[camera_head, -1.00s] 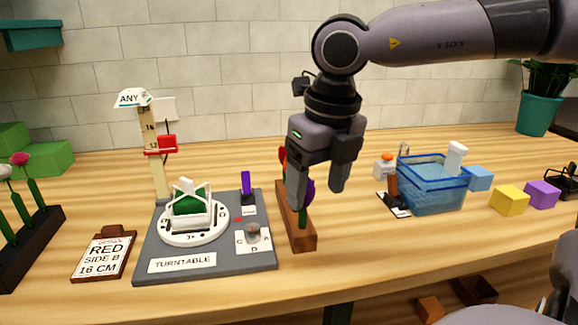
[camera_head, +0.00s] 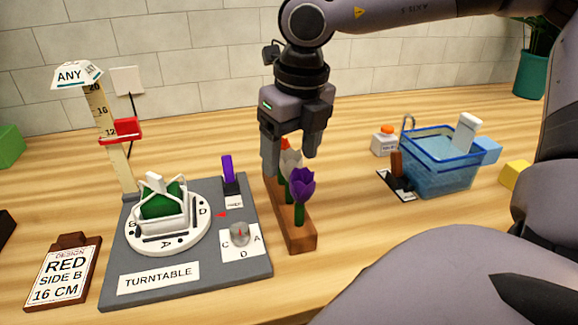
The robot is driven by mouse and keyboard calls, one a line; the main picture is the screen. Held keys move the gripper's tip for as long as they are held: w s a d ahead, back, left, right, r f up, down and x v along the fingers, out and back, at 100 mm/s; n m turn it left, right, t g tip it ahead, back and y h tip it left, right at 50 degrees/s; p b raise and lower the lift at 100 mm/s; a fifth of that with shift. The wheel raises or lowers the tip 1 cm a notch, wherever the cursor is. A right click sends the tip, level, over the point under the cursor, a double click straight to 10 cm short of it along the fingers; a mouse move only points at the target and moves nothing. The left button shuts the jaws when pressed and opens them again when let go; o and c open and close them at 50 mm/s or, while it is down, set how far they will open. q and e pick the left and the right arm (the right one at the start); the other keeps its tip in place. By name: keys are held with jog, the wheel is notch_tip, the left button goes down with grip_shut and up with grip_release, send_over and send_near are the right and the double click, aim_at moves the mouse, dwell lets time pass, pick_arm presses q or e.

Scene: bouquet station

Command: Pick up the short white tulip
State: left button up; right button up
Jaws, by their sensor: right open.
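The white tulip (camera_head: 292,160) stands in a wooden holder (camera_head: 296,236), between an orange-red tulip (camera_head: 284,144) behind it and a purple tulip (camera_head: 302,184) in front. The purple bloom hides the lower part of the white one. My right gripper (camera_head: 290,164) points down at the holder, open, with one finger to the left and one to the right of the white bloom in the picture. Whether the fingers are level with it in depth I cannot tell. My left gripper is not in view.
A grey turntable board (camera_head: 200,284) with a white-and-green holder stands left of the tulips. A ruler post (camera_head: 118,165) rises behind it, and a sign (camera_head: 64,272) lies at far left. A blue basin (camera_head: 432,175) and bottle (camera_head: 385,141) stand right.

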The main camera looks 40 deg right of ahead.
jog(key=f, duration=0.4)
jog(key=shift+w+d, duration=0.1)
jog(key=shift+w, duration=0.3)
jog(key=c, duration=0.8)
